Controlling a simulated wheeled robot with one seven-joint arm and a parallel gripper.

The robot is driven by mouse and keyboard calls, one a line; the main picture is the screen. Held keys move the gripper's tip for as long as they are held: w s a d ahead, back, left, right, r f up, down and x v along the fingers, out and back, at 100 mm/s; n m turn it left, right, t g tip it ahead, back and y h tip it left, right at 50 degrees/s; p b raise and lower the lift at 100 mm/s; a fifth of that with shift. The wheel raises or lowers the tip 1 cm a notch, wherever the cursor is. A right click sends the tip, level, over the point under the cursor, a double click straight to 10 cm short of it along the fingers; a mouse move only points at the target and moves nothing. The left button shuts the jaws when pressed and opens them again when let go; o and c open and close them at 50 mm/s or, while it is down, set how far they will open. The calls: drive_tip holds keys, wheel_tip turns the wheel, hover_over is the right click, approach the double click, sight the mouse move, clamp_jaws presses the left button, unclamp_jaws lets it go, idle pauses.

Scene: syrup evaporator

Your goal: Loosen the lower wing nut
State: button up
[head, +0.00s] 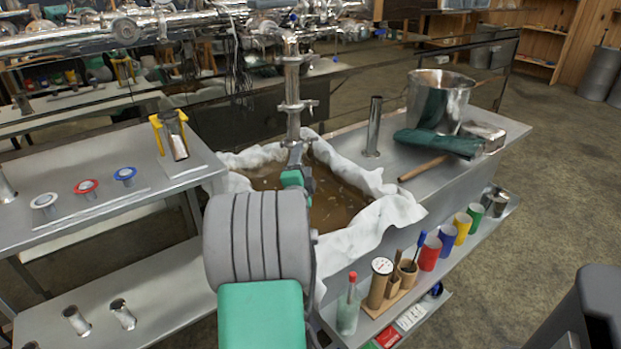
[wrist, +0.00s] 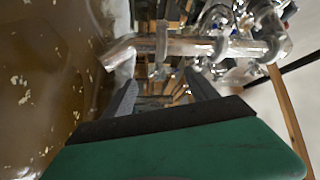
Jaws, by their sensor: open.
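A shiny vertical pipe (head: 293,82) hangs over the syrup pan, with a lower clamp (head: 298,106) partway up it. A small stub sticks out on the clamp's right side, but I cannot clearly make out a wing nut. In the wrist view the pipe (wrist: 190,47) runs across the picture, with clamp bands (wrist: 162,42) around it. My gripper (head: 297,156) is below the lower clamp, near the pipe's bottom end. In the wrist view its two fingers (wrist: 160,78) are apart with nothing held between them, pointing toward the pipe. My arm hides part of the pan.
The pan of brown syrup (head: 333,210) is edged with white cloth (head: 375,222). A metal bucket (head: 440,98), green cloth (head: 437,142) and upright tube (head: 374,128) stand on the right. Coloured cups (head: 462,228) line the front shelf. The left table (head: 110,205) holds small funnels.

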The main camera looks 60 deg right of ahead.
sight(311, 145)
drive_tip(key=shift+h, duration=0.3)
drive_tip(key=x, duration=0.5)
drive_tip(key=s+x, duration=0.1)
drive_tip(key=x, duration=0.2)
drive_tip(key=shift+d+f, duration=0.2)
drive_tip(key=shift+f, duration=0.05)
drive_tip(key=c, duration=1.3)
drive_tip(key=n+t+h+b, duration=0.1)
drive_tip(key=n+b, duration=0.2)
drive_tip(key=b, duration=0.2)
drive_tip(key=shift+s+f, duration=0.1)
drive_tip(key=shift+f, duration=0.05)
drive_tip(key=shift+c, duration=0.2)
